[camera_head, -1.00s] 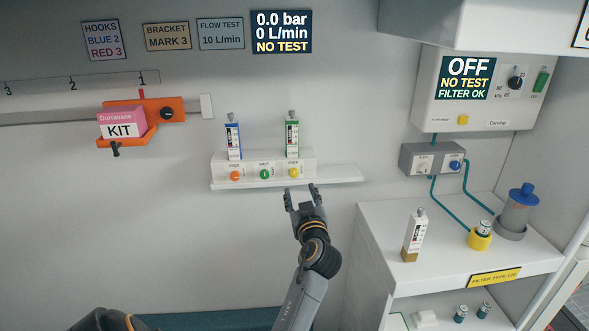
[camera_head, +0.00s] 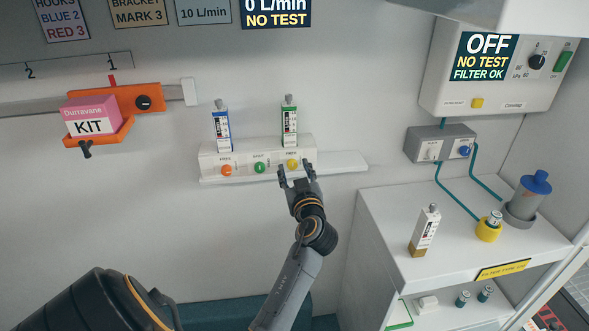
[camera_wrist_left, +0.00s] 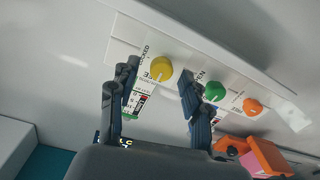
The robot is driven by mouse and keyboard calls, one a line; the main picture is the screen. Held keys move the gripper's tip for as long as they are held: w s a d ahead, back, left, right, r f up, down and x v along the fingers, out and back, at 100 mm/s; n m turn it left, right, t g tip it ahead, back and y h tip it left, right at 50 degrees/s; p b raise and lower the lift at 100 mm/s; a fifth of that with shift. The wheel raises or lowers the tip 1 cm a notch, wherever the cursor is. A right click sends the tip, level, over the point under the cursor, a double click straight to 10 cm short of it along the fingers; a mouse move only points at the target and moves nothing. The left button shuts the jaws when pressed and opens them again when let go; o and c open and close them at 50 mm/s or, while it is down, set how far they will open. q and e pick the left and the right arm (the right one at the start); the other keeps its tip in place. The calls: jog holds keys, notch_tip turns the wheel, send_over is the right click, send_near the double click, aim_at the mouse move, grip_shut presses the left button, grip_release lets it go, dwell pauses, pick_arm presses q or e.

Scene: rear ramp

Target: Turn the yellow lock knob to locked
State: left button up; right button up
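The yellow lock knob (camera_head: 292,165) is the rightmost of three knobs on the front of the white valve block (camera_head: 207,165). It stands below the green-labelled cylinder (camera_head: 289,125). In the left wrist view the yellow knob (camera_wrist_left: 161,69) appears between and just past my fingertips, with the word LOCKED printed near it; its pointer direction is too small to tell. My left gripper (camera_head: 298,172) is open and empty, just below and in front of the knob; contact cannot be made out. The open fingers also show in the left wrist view (camera_wrist_left: 158,76). My right gripper is out of view.
A green knob (camera_head: 260,168) and an orange knob (camera_head: 226,171) sit left of the yellow one. A blue-labelled cylinder (camera_head: 222,130) stands on the block. A white shelf (camera_head: 345,162) extends right. A counter (camera_head: 385,215) with a loose cylinder (camera_head: 424,232) is at right.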

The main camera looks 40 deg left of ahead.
pick_arm(q)
jog(key=shift+a, duration=0.1)
grip_shut()
jog(key=shift+m, duration=0.3)
jog(key=m+b, duration=0.1)
jog(key=m, duration=0.1)
jog(key=shift+m, duration=0.3)
jog(key=m, duration=0.3)
jog(key=shift+m, duration=0.4)
jog(key=m, duration=0.4)
jog(key=shift+r+m+p, duration=0.1)
jog(key=shift+m+p, duration=0.2)
jog(key=shift+p, duration=0.1)
jog(key=m+t+p, duration=0.1)
jog(key=m+p, duration=0.1)
jog(key=m, duration=0.3)
jog(key=shift+m, duration=0.4)
